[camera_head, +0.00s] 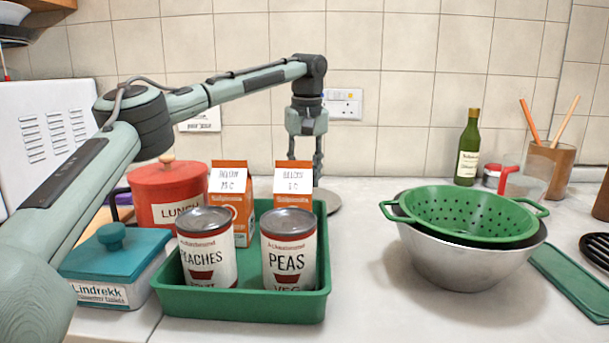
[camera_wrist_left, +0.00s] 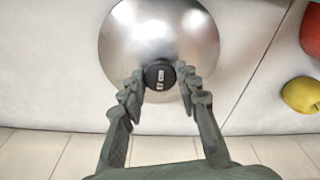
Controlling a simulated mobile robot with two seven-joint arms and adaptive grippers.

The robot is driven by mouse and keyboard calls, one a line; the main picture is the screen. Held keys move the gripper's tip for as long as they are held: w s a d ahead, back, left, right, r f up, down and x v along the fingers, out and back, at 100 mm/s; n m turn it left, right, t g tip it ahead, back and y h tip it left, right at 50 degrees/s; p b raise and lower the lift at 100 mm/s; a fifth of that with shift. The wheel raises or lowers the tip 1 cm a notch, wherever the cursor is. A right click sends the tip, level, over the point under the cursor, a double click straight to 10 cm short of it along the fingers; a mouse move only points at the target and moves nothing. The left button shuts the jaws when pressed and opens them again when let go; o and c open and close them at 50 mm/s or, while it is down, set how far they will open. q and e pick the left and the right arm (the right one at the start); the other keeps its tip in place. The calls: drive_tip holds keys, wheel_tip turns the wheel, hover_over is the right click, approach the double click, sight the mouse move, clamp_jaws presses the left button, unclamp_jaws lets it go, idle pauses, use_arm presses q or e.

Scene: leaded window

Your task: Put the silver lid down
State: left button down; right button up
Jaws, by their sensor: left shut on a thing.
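The silver lid (camera_wrist_left: 135,35) is a round, shiny metal disc with a black knob (camera_wrist_left: 160,75). In the left wrist view my left gripper (camera_wrist_left: 160,82) is shut on the knob, one finger on each side. In the head view the left gripper (camera_head: 304,158) points straight down behind the green tray, and the right edge of the lid (camera_head: 327,203) shows low, at about counter level. Cartons and a can hide the rest of the lid. I cannot tell whether it touches the counter. My right gripper is not in view.
The green tray (camera_head: 240,306) holds two cans (camera_head: 289,252) and two orange cartons (camera_head: 242,212). A red canister (camera_head: 166,192) and a teal-lidded box (camera_head: 112,250) stand left. A steel bowl (camera_head: 468,268) with a green colander (camera_head: 465,212) stands right. Counter between tray and bowl is clear.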

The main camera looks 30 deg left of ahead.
use_arm(q)
drive_tip(key=c, duration=1.1)
unclamp_jaws()
drive_tip(key=shift+f, duration=0.15)
drive_tip(key=r, duration=0.8)
drive_tip(key=s+d+r, duration=0.1)
drive_tip(key=r, duration=0.3)
drive_tip(key=shift+r, duration=0.1)
